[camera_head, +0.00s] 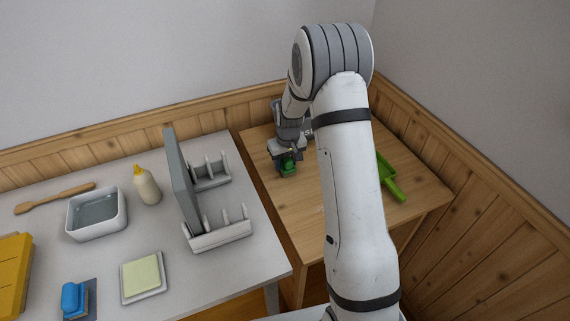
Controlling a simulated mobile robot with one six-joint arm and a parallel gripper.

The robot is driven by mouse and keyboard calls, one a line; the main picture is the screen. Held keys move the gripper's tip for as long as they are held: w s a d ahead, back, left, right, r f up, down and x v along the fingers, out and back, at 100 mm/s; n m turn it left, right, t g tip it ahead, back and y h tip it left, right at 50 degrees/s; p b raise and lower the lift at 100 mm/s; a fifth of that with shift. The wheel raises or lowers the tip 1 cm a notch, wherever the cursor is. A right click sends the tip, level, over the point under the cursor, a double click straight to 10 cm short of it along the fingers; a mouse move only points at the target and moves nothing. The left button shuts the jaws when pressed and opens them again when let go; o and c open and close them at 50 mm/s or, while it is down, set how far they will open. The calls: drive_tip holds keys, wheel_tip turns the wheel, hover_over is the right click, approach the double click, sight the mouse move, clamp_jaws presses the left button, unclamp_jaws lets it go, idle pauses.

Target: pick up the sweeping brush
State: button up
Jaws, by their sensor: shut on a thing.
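A green dustpan (392,183) lies on the wooden table, partly behind my arm. The grey table at left holds a rack (222,236) with an upright grey board (180,180), a bottle (147,188), and a white basin (97,215). Wood-panelled walls border the corner.

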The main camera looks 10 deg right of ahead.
drive_tip(key=shift+r, duration=0.1)
wheel_tip(320, 180, up, 10)
drive_tip(key=shift+f+b, duration=0.1)
drive_tip(key=shift+b, duration=0.45)
drive_tip(key=o, duration=0.4)
drive_tip(key=shift+c, duration=1.5)
